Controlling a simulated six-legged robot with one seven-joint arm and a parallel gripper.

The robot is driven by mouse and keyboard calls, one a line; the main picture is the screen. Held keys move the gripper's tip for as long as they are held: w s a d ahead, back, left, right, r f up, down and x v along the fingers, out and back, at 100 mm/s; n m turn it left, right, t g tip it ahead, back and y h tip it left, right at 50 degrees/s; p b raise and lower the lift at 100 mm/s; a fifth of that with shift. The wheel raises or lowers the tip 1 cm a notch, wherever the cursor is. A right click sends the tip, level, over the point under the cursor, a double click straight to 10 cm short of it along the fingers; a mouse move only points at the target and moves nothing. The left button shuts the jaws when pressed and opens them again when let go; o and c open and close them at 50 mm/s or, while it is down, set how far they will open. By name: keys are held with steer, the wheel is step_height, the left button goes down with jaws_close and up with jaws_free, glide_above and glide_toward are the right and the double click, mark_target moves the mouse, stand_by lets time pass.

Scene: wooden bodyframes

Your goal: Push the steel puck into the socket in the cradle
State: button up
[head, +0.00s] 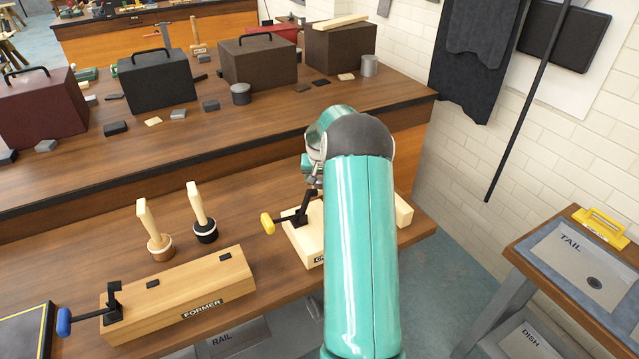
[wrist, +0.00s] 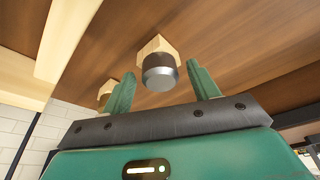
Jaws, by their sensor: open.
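My gripper (wrist: 161,67) is open in the wrist view, with its two green fingers apart. Between and beyond the fingertips is a short round piece with a silver face and dark side (wrist: 160,73), against a pale wooden block; it looks like the steel puck, but I cannot be sure. Whether the fingers touch it is unclear. The pale wooden cradle (head: 301,238) stands on the bench in the head view, with a black clamp and yellow handle (head: 267,223). My arm covers much of the cradle. The socket, puck and fingers are hidden in the head view.
The wooden former (head: 180,296), with a blue-handled clamp (head: 64,321), lies left of the cradle. Two wooden-handled tools (head: 155,240) (head: 203,222) stand behind it. Toolboxes (head: 258,62) line the rear bench. A side table (head: 545,262) is at right.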

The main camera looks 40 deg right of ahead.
steer(key=c, duration=1.1)
steer(key=shift+o, duration=0.2)
steer(key=shift+r, duration=0.75)
steer(key=shift+r, duration=1.45)
steer(key=shift+s, duration=0.1)
